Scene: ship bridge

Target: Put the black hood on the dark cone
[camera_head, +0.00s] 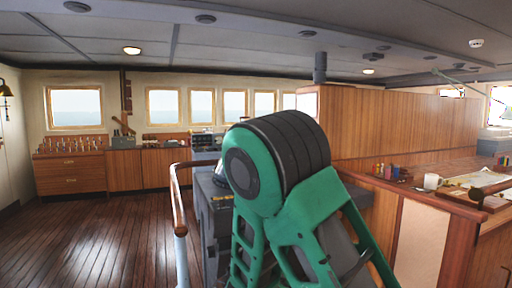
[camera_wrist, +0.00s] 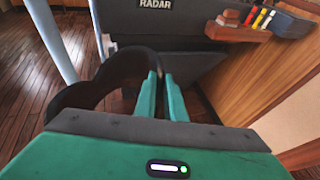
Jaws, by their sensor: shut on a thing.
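In the wrist view my gripper (camera_wrist: 160,78) has its two green fingers close together, shut on the edge of the black hood (camera_wrist: 110,72). The hood is a dark, curved, open-looking piece that reaches out to the left of the fingers. Behind it stands the dark radar console (camera_wrist: 200,28), labelled RADAR. I cannot clearly make out the dark cone; the hood and fingers cover part of the console. In the head view my green and black arm hides the gripper and the hood. The console (camera_head: 215,215) shows partly left of the arm.
A railing with a wooden top (camera_head: 175,185) stands left of the console. A wooden counter (camera_head: 440,203) on the right bears a white mug (camera_head: 432,182), charts and a rack of coloured items (camera_head: 389,172). The wooden floor (camera_head: 95,235) at left is clear.

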